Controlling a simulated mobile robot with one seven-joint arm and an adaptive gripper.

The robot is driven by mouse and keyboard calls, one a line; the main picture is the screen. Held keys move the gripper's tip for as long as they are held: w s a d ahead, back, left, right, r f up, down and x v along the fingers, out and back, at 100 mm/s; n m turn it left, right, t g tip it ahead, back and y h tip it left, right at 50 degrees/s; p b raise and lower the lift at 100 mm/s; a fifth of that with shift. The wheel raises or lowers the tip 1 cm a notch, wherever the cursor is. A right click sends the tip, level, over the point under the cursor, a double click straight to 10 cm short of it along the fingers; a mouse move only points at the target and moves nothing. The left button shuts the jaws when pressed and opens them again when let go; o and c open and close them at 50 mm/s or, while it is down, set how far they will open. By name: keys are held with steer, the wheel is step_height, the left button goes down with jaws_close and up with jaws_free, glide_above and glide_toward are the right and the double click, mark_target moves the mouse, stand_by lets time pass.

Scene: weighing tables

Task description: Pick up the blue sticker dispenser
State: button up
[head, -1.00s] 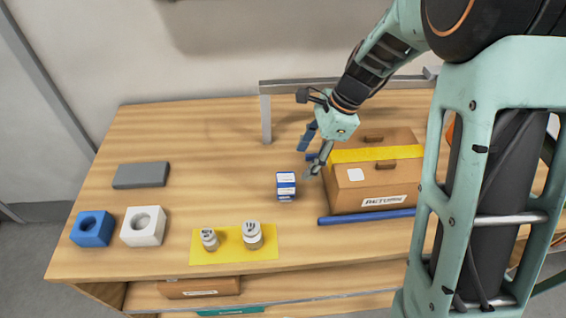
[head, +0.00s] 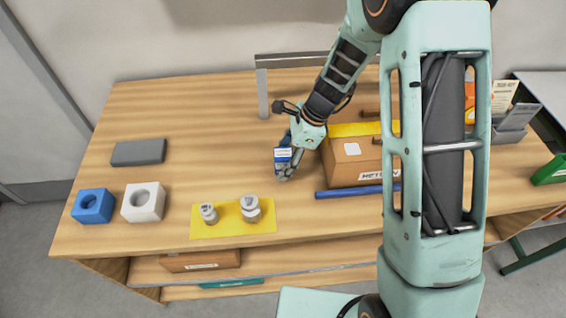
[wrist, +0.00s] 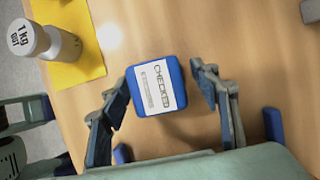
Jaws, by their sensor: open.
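The blue sticker dispenser (head: 283,155) is a small blue block with a white label, standing on the wooden table left of the cardboard box. In the wrist view the dispenser (wrist: 150,88) shows its label reading CHECKED. In the wrist view my gripper (wrist: 159,84) is open, with one finger on each side of the dispenser. A gap shows on the right side; the left finger is very close, and I cannot tell whether it touches.
The cardboard box (head: 350,172) and a blue bar (head: 347,191) are close on the right. A yellow mat (head: 232,231) with two metal weights lies in front. A blue holed block (head: 93,205), a white one (head: 143,201) and a grey slab (head: 139,152) stand left.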

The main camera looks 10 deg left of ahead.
steer(key=shift+f, duration=0.1)
steer(key=c, duration=1.4)
steer(key=shift+a, duration=0.1)
step_height(320, 180, up, 10)
steer(key=shift+r, duration=0.1)
steer(key=o, duration=0.5)
steer(key=shift+c, duration=1.2)
